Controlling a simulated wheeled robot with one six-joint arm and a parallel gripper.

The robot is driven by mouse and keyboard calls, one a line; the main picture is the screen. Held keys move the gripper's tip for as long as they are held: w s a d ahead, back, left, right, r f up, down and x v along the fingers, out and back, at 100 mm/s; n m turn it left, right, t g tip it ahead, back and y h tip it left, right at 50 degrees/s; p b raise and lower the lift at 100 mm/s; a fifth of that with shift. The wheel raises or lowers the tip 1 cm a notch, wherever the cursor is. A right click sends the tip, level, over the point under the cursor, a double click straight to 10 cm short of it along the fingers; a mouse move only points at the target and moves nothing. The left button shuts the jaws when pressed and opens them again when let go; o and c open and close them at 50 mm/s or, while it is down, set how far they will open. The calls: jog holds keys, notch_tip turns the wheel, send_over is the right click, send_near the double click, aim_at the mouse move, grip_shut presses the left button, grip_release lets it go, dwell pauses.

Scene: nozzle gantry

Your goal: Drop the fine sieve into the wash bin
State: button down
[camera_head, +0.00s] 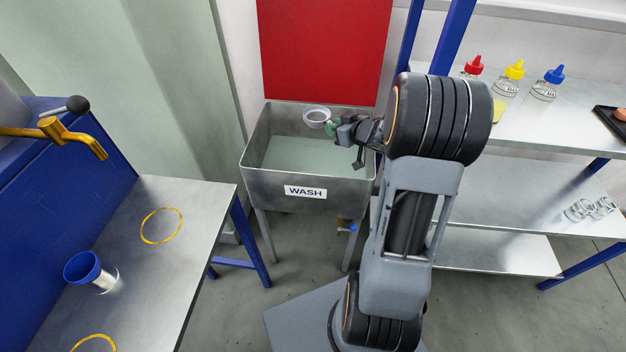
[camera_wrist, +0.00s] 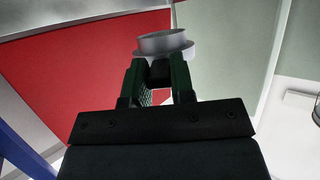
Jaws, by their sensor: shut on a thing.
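The sieve (camera_head: 316,117) is a small pale grey ring-shaped piece. My gripper (camera_head: 331,126) is shut on it and holds it above the wash bin, toward its back. In the wrist view the sieve (camera_wrist: 166,43) sits at the tips of the green-padded fingers of my gripper (camera_wrist: 160,72). Its mesh cannot be made out. The wash bin (camera_head: 262,182) is a grey metal tub on legs with a WASH label on its front. The part of its interior that shows holds no objects; my arm hides its right side.
A red panel (camera_head: 325,50) hangs behind the bin. A metal bench (camera_head: 190,205) at left carries a blue-rimmed cup (camera_head: 83,267) and yellow rings. A shelf rack (camera_head: 545,125) at right holds bottles with red, yellow and blue caps, and small glass jars (camera_head: 590,209).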

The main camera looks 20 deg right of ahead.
jog(key=shift+f, duration=0.2)
jog(key=c, duration=0.9)
grip_release()
jog(key=shift+r, duration=0.1)
jog(key=shift+r+p, duration=0.3)
jog(key=shift+r, duration=0.1)
notch_tip(320, 180, up, 3)
jog(key=shift+p, duration=0.8)
jog(key=shift+s+a+r+p, duration=0.7)
jog(key=shift+s+r, duration=0.8)
jog(key=shift+s, duration=0.75)
jog(key=shift+s+a+r+p, duration=0.55)
jog(key=shift+s+r+p, duration=0.35)
jog(key=shift+s+r, duration=1)
jog(key=shift+s+a+r+p, duration=0.7)
jog(key=shift+s+r, duration=0.4)
jog(key=shift+s, duration=1.5)
